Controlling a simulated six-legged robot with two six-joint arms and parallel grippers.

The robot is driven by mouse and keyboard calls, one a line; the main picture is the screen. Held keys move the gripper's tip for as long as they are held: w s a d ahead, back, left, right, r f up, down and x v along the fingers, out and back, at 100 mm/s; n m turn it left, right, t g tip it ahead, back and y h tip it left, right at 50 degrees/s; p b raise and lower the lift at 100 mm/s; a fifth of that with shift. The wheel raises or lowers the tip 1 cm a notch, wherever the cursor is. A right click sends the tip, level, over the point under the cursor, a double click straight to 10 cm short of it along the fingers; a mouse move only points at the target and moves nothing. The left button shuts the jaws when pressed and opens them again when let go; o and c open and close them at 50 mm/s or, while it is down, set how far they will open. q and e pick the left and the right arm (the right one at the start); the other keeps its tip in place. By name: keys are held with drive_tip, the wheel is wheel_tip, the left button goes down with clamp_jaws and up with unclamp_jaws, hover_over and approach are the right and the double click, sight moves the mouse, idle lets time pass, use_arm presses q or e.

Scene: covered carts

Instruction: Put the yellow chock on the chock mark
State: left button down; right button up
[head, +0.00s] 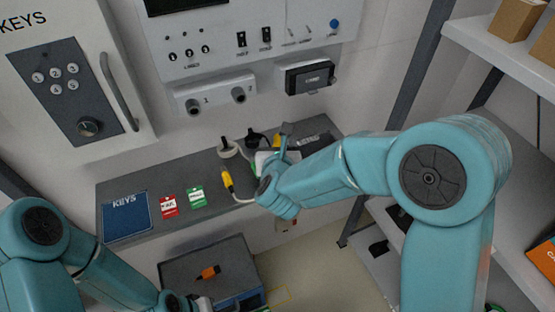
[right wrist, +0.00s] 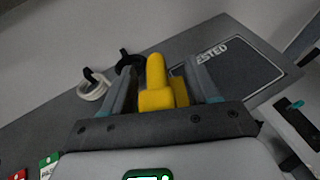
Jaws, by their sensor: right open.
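The yellow chock (right wrist: 157,87) stands on the grey counter, between the two spread fingers of my right gripper (right wrist: 162,84). A gap shows beside the right finger; contact on the left side is unclear. In the head view, my right gripper (head: 275,150) mostly hides the chock (head: 277,139). A thin yellow outline (head: 284,294) on the floor, which looks like the chock mark, is partly visible at the bottom. My left gripper (head: 184,303) is at the bottom edge, partly cut off, and its jaws are unclear.
The counter (head: 150,190) also carries a blue KEYS mat (head: 127,215), red (head: 168,203) and green (head: 196,197) tags, a yellow-ended cable (head: 228,181) and a dark TESTED mat (right wrist: 235,70). A low grey box (head: 185,270) stands below. Shelves (head: 510,60) stand at right.

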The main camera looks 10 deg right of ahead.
clamp_jaws()
